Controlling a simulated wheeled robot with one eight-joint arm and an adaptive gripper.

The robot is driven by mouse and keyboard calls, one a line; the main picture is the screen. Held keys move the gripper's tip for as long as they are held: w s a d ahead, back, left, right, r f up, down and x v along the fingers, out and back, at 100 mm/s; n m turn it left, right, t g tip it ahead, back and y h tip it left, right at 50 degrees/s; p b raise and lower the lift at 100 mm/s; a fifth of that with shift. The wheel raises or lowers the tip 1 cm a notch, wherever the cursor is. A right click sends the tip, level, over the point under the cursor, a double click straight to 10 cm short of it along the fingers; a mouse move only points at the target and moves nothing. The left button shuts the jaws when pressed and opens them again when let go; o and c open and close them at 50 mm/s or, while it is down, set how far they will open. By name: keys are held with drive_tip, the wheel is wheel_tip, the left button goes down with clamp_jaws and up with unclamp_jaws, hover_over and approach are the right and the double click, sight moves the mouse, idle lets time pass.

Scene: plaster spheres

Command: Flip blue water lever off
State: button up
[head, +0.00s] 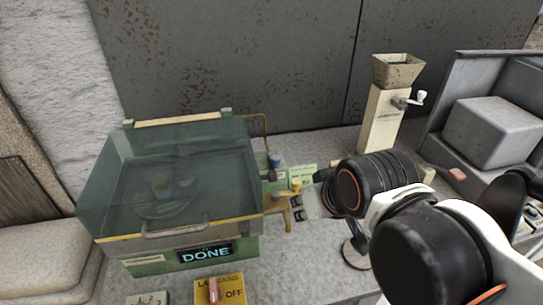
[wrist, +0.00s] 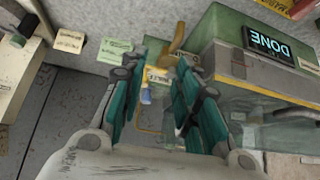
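The blue lever (head: 275,161) is a small blue piece on the right side of the green machine, behind a yellow fitting (head: 297,185). In the wrist view a small blue piece (wrist: 146,96) shows in the gap between the fingers, beyond a yellow label. My gripper (head: 297,205) is at the machine's right side, in front of the blue lever. In the wrist view my gripper (wrist: 166,62) has its two teal fingers apart, with nothing held between them. I cannot tell whether a finger touches a fitting.
The machine has a clear tank (head: 165,180) and a lit DONE display (head: 206,254). A yellow switch box (head: 235,292) marked OFF stands in front. A hopper on a cream post (head: 380,120) and a grey box (head: 490,132) stand at the right. A wall closes the back.

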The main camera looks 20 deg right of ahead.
drive_tip(key=shift+n+g, duration=0.4)
drive_tip(key=shift+n, duration=0.5)
drive_tip(key=w+r+p, duration=0.1)
drive_tip(key=r, duration=0.1)
drive_tip(key=w+r+p, duration=0.1)
drive_tip(key=r+p, duration=0.1)
drive_tip(key=w+r+p, duration=0.1)
drive_tip(key=r+p, duration=0.1)
drive_tip(key=shift+w+a, duration=0.1)
drive_tip(key=shift+a, duration=0.05)
clamp_jaws()
drive_tip(key=w+r+n+g+y+p, duration=0.1)
drive_tip(key=w+n+g+y+p, duration=0.2)
drive_tip(key=w+n+p, duration=0.7)
drive_tip(key=shift+w+g+p, duration=0.6)
drive_tip(key=shift+w+p, duration=0.1)
drive_tip(key=shift+w, duration=3.55)
